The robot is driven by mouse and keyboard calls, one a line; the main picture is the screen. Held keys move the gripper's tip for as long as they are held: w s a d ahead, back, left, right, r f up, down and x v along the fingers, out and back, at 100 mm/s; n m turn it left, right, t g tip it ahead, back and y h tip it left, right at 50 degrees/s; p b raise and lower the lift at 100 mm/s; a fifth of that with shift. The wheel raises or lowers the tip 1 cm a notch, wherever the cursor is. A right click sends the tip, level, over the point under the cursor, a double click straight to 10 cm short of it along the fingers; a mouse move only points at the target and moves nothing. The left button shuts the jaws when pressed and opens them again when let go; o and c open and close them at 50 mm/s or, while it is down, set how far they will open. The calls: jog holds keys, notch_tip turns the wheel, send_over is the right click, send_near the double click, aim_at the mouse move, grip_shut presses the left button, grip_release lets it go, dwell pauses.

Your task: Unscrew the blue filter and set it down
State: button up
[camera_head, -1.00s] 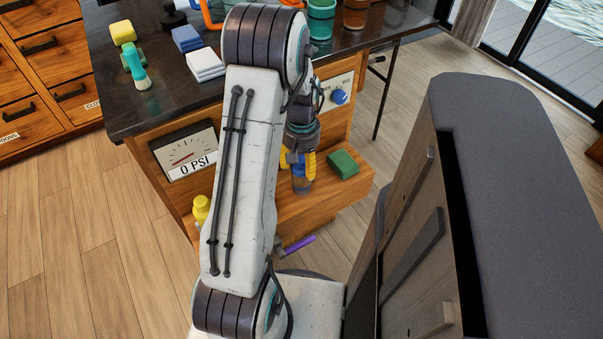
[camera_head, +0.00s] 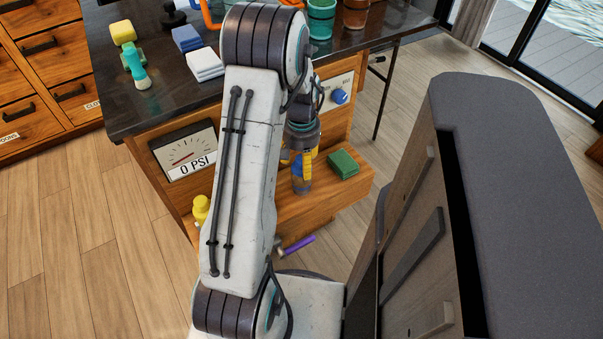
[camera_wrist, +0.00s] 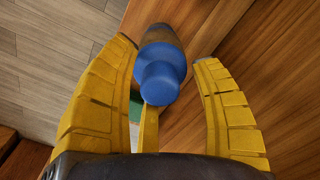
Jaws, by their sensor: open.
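The blue filter (camera_wrist: 160,72) shows in the wrist view with its rounded blue end toward me and a grey-brown section beyond it. My gripper (camera_wrist: 172,50) has its yellow fingers spread on both sides of the filter, with visible gaps between fingers and filter. A third yellow finger shows below the blue end. In the head view, my gripper (camera_head: 300,163) points down over the wooden ledge, with the filter's grey-brown section (camera_head: 301,187) just below its fingers. My arm and fingers hide most of the blue part there; I cannot tell whether the filter is still threaded in.
A green sponge (camera_head: 343,163) lies on the wooden ledge (camera_head: 330,196) right of my gripper. A yellow bottle (camera_head: 201,208) and a purple-handled tool (camera_head: 298,243) are nearby. A gauge (camera_head: 185,150) reads 0 PSI. A blue knob (camera_head: 340,96) is on the cabinet front.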

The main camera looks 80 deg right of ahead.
jog(key=shift+m, duration=0.4)
jog(key=shift+m, duration=0.7)
jog(key=shift+m, duration=0.8)
jog(key=shift+m, duration=0.9)
jog(key=shift+m, duration=0.9)
